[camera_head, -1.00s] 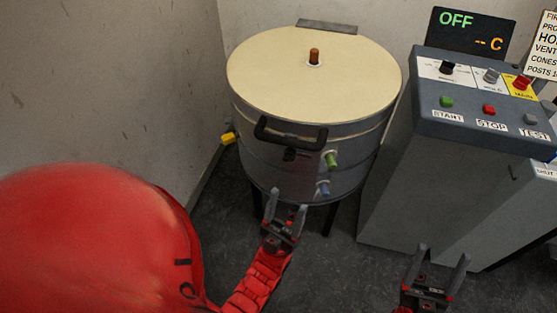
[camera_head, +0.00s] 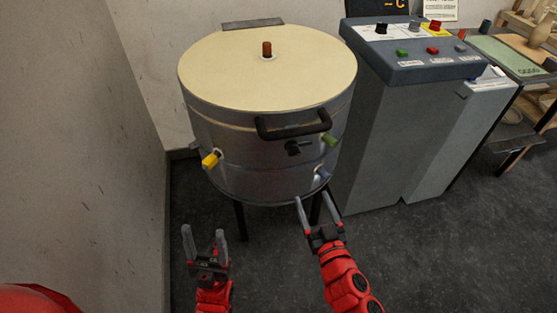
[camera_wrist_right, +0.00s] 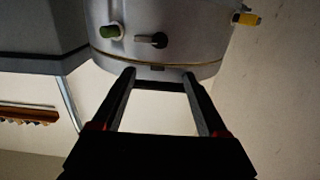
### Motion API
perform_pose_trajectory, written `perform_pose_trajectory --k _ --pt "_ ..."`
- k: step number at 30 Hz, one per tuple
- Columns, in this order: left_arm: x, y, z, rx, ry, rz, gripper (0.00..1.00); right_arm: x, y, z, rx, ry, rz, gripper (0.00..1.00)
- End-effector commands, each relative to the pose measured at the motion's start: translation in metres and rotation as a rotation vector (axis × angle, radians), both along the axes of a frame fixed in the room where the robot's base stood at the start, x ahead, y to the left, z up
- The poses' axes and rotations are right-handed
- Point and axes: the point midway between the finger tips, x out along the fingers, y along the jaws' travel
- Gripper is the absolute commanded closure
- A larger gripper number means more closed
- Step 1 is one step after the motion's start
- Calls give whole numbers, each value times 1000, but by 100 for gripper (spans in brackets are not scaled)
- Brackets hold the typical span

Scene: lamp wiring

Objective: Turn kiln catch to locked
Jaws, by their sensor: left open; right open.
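The kiln (camera_head: 250,165) is a round grey drum with a cream lid (camera_head: 265,70). Its catch (camera_head: 293,148) is a small black lever on the front, under the black lid handle (camera_head: 292,129). In the right wrist view, the catch (camera_wrist_right: 151,41) shows beyond the fingers, with its lever about level. My right gripper (camera_head: 312,199) is open and empty, below the catch in the picture, and appears apart from the kiln. My left gripper (camera_head: 204,230) is open and empty, lower left, in front of the kiln.
A yellow plug (camera_head: 210,160), a green plug (camera_head: 329,140) and a blue plug (camera_head: 322,174) stick out of the kiln. A grey control cabinet (camera_head: 385,140) stands right of it, a wall (camera_head: 80,120) left. The floor in front is clear.

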Motion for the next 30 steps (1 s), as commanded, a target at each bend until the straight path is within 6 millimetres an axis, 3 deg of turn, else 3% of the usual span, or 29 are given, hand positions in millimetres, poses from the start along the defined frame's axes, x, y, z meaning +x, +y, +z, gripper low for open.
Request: perform_pose_trajectory --k 5,21,30 --pt "0 0 1 0 0 0 38 20 8 3 1 -5 2 24" --pt "0 0 7 0 0 0 38 131 45 3 2 -5 4 24" --pt "0 0 7 0 0 0 38 161 53 1 2 -2 0 24"
